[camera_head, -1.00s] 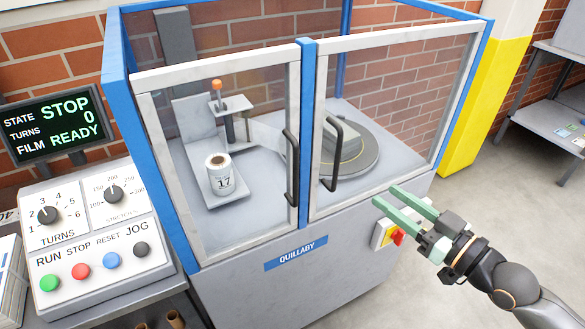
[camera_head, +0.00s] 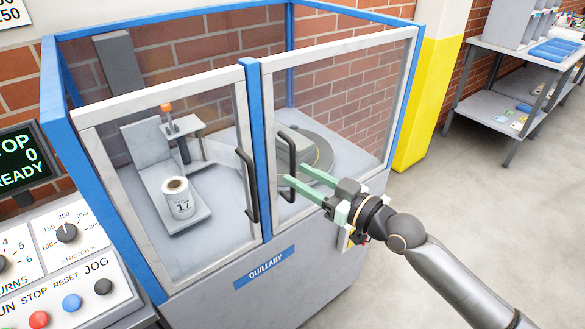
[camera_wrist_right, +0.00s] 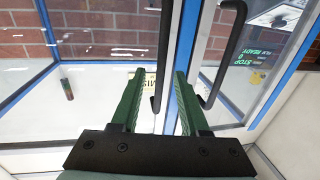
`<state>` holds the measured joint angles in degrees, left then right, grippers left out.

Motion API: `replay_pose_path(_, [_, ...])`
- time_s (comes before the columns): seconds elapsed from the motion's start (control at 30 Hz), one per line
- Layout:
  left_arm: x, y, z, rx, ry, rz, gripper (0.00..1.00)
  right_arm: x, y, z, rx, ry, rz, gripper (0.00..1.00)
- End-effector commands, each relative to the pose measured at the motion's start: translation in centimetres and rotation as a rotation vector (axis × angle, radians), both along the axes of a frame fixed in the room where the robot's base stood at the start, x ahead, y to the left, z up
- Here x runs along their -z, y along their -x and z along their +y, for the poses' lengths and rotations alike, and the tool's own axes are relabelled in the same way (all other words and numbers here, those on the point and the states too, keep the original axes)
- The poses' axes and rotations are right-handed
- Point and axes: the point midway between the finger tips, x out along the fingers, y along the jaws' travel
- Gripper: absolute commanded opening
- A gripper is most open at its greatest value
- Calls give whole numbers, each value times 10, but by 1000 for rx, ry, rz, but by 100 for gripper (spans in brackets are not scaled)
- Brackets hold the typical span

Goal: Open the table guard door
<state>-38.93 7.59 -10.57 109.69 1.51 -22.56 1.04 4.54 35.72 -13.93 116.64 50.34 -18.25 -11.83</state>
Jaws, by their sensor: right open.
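The table guard door (camera_head: 345,108) is the right-hand clear panel in a white frame, in front of the round turntable (camera_head: 318,152). It looks closed against the blue post (camera_head: 256,120). Its black bar handle (camera_head: 291,160) stands near its left edge. My right gripper (camera_head: 295,174) is open at the lower part of this handle. In the right wrist view, which looks upside down, the handle (camera_wrist_right: 164,50) shows between the directions of the two green fingers (camera_wrist_right: 158,75). I cannot tell whether they touch it. My left gripper is not in view.
The left door's handle (camera_head: 249,185) stands close by, across the blue post. Behind that door is a white roll marked 17 (camera_head: 178,198). A control panel (camera_head: 65,270) is at lower left. Open floor (camera_head: 450,210) and a grey shelf table (camera_head: 510,60) lie to the right.

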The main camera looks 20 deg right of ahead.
Motion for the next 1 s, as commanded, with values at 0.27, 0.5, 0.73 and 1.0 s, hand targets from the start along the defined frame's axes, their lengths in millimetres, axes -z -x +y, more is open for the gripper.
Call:
replay_pose_path(0.27, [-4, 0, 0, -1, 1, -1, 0, -1, -23, 14, 0, -1, 0, 45])
replay_pose_path(0.5, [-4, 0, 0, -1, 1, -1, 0, 0, -24, 15, 0, 0, 0, 45])
replay_pose_path(0.73, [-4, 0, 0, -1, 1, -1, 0, 0, -24, 15, 0, 0, 0, 28])
replay_pose_path(1.0, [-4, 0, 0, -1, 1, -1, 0, 0, -24, 15, 0, 0, 0, 0])
